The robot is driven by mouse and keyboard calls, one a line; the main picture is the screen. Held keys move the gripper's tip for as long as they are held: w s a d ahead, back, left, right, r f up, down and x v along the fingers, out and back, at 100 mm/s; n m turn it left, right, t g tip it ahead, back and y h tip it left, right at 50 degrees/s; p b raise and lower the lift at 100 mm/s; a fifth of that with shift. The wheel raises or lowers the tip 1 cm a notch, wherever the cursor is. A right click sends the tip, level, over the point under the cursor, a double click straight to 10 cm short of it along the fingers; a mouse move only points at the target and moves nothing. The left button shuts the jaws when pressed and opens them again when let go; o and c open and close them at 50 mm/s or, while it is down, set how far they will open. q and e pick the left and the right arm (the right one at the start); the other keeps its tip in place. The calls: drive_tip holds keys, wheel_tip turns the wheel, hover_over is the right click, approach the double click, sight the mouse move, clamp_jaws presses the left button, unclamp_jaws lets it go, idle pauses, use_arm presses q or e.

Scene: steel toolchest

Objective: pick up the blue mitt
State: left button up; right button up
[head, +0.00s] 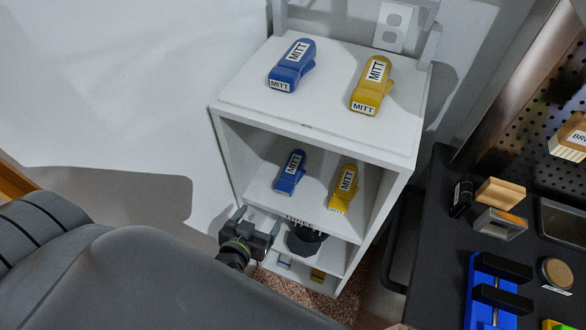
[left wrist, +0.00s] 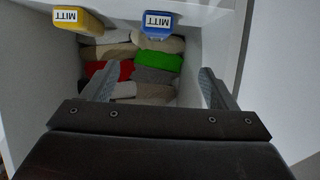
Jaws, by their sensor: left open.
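A blue mitt (head: 292,66) with white MITT labels lies on top of the white shelf unit. Another blue mitt (head: 290,172) lies on the shelf below it. A small blue-and-white end (head: 284,262) shows low in the unit. My left gripper (head: 258,220) is open and empty at the unit's lower left front, below the middle blue mitt and apart from it. In the left wrist view, a blue mitt (left wrist: 158,27) with an upside-down label shows at the top, beyond the open fingers (left wrist: 157,72). I cannot tell which shelf that mitt is on. My right gripper is not in view.
Yellow mitts lie right of the blue ones, on the top (head: 373,85) and middle shelf (head: 343,188). A dark object (head: 306,240) sits lower down. The left wrist view shows folded coloured pieces (left wrist: 155,60). A dark bench (head: 440,230) with tools stands at right.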

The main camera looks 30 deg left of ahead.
use_arm(q)
drive_tip(key=w, duration=0.1)
drive_tip(key=b, duration=0.7)
approach(284, 185)
drive_tip(key=x, duration=0.4)
drive_tip(key=shift+a, duration=0.25)
drive_tip(key=shift+w+a+f+b, duration=0.1)
drive_tip(key=shift+w+f+b, duration=0.05)
drive_tip(key=shift+w+b, duration=0.45)
drive_tip(key=b+x, duration=0.3)
drive_tip(key=b, duration=0.1)
drive_tip(key=shift+w+d+f, duration=0.25)
drive_tip(key=shift+w+f, duration=0.05)
drive_tip(key=shift+f, duration=0.2)
drive_tip(key=shift+w+f+b, duration=0.1)
drive_tip(key=shift+w+b, duration=0.4)
drive_tip(key=shift+w, duration=0.2)
drive_tip(key=shift+a, duration=0.1)
